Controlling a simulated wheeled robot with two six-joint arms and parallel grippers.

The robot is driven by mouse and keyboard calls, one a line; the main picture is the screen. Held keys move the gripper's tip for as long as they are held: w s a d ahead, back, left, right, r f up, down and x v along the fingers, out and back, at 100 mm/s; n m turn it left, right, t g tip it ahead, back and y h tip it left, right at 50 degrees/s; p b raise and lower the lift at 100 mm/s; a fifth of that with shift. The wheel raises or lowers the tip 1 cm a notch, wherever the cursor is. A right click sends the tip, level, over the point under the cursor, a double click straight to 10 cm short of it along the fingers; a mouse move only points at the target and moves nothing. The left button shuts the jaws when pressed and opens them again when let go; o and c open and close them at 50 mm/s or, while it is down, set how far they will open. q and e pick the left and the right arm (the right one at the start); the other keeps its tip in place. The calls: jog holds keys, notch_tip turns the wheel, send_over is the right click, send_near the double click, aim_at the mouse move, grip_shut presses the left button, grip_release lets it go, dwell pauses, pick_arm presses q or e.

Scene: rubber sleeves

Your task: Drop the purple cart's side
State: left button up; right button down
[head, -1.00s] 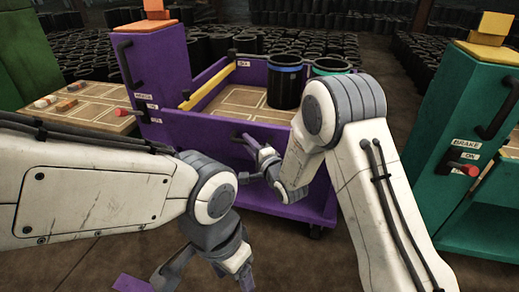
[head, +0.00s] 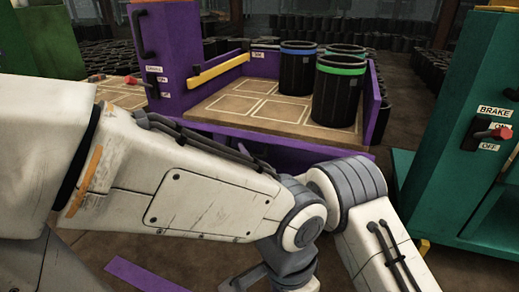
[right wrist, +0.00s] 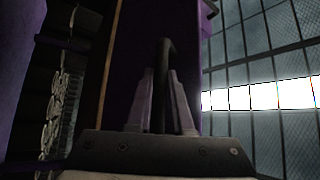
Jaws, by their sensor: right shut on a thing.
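The purple cart (head: 168,50) stands ahead in the head view, with its tan deck (head: 240,103) open to view. Its near side (head: 285,153) now sits below the deck's front edge; my arms hide most of it, so I cannot tell its exact angle. In the right wrist view, my right gripper (right wrist: 161,78) is shut on the dark handle (right wrist: 163,55) of a purple panel (right wrist: 187,40). In the head view my arms hide that grip. My left arm crosses in front of the cart, and its fingers are out of the frame.
Several black bins stand around; a blue-rimmed bin (head: 299,75) and two green-rimmed bins, one at the front (head: 338,95), are on the deck. A yellow bar (head: 218,68) lines its left side. A teal cart (head: 445,165) with a red brake knob (head: 500,133) stands close at right.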

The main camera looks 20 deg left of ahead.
notch_tip(320, 180, down, 7)
jog(key=b, duration=0.1)
jog(key=shift+w+b, duration=0.25)
jog(key=shift+b, duration=0.15)
jog(key=shift+a, duration=0.1)
dwell(0.3)
